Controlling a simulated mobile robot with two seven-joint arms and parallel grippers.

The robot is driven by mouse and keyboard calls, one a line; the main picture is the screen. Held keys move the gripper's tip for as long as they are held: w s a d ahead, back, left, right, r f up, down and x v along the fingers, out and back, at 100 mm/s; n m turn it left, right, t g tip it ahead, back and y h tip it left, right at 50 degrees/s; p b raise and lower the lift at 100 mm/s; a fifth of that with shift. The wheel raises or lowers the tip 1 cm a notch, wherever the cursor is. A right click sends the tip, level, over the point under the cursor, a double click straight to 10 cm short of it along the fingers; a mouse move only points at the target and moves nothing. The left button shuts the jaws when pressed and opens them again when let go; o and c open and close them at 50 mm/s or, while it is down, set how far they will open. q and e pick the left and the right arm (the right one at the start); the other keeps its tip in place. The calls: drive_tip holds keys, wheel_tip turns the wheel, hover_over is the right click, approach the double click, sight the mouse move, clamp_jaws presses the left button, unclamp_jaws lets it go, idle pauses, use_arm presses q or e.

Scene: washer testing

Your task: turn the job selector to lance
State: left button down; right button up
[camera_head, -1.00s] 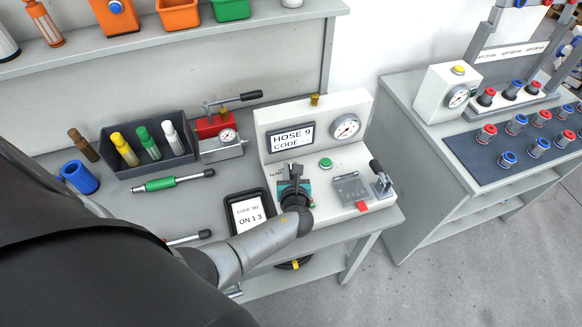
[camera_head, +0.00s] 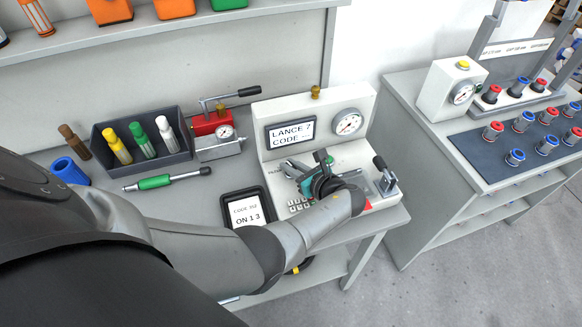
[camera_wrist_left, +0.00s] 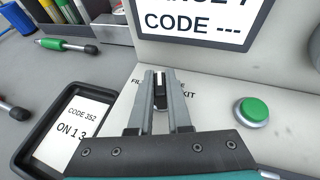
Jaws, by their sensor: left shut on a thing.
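The job selector is a small black knob with a white mark (camera_wrist_left: 160,97) on the white test panel (camera_wrist_left: 115,98). My left gripper (camera_wrist_left: 161,84) is shut on it, with one finger on each side. In the head view my left gripper (camera_head: 287,166) reaches over the panel, and its fingers and wrist hide the knob. The display (camera_head: 291,133) above reads "LANCE 7" with "CODE" below it, and dashes follow "CODE" in the left wrist view. Lettering around the knob is partly covered by the fingers. My right gripper is not in view.
A green button (camera_wrist_left: 252,111) sits right of the selector. A keypad (camera_head: 300,205) is partly under my arm. A black-framed tablet (camera_head: 266,220) reading "ON 1 3" lies left of the panel. A lever (camera_head: 384,175) stands at the panel's right end, and a gauge (camera_head: 347,122) above.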

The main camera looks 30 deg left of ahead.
use_arm(q)
drive_tip(key=shift+a+r, duration=0.1)
drive_tip(key=c, duration=0.9)
unclamp_jaws()
drive_tip(key=shift+o, duration=0.2)
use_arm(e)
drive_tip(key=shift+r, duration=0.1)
